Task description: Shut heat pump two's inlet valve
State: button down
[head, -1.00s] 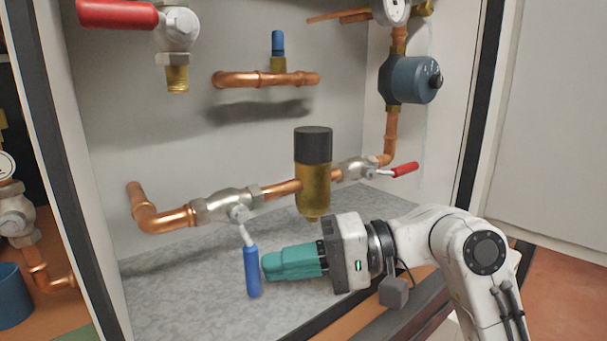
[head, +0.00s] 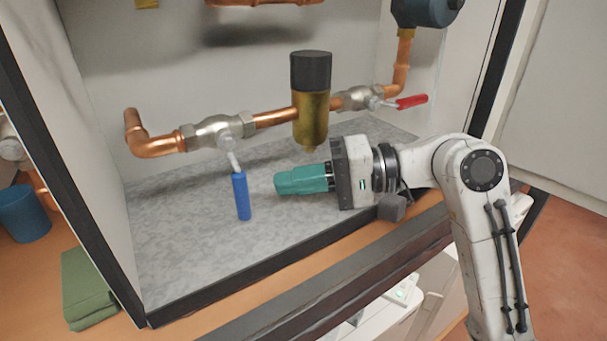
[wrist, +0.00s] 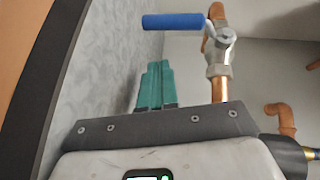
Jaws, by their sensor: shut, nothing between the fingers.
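A silver valve (head: 220,132) with a blue lever (head: 241,195) sits on the copper pipe at left. The lever hangs down across the pipe's run. In the wrist view the blue lever (wrist: 173,21) lies beyond the fingers, crosswise to the copper pipe. A second silver valve (head: 357,98) with a red lever (head: 411,101) is farther right; its lever points right, roughly along the pipe. My gripper (head: 278,182), with teal fingers, is shut and empty, pointing left, with a gap to the blue lever. Its fingers also show in the wrist view (wrist: 155,70). No label marks the pump's number.
A brass cylinder with a black cap (head: 311,105) hangs on the pipe just above my fingers. The grey cabinet floor (head: 185,245) is clear. A dark front edge (head: 270,262) borders it. A blue cup (head: 22,213) and green cloth (head: 85,285) lie outside, left.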

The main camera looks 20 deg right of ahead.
jog(key=b+v, duration=0.1)
jog(key=v, duration=0.2)
jog(key=f+v, duration=0.1)
jog(key=v, duration=0.2)
jog(key=f+b+v, duration=0.1)
jog(key=v, duration=0.3)
jog(key=shift+d+r+b, duration=0.1)
jog(key=shift+d+b, duration=0.15)
jog(key=shift+b, duration=0.05)
